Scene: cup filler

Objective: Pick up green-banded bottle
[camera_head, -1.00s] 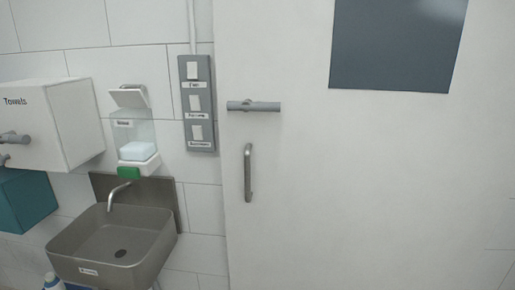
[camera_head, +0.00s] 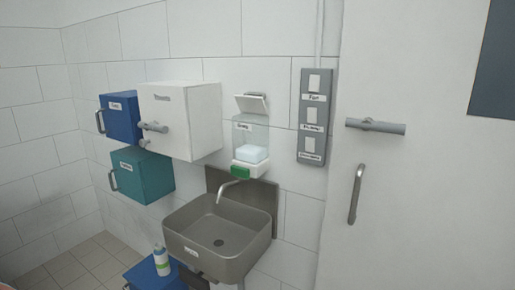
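A small white bottle (camera_head: 162,262) with a blue top and a green band shows at the lower left of the head view. It stands upright on a blue surface (camera_head: 145,275), low and to the left of the sink. The bottle looks clear of other things around it. Neither of my grippers is in view, so their distance from the bottle cannot be told.
A steel sink (camera_head: 222,240) juts from the wall right of the bottle. Above are a white towel box (camera_head: 195,125), a blue cabinet (camera_head: 121,117), a teal cabinet (camera_head: 146,175) and a soap dispenser (camera_head: 250,150). A white door (camera_head: 420,190) stands right. Tiled floor (camera_head: 85,262) is open at lower left.

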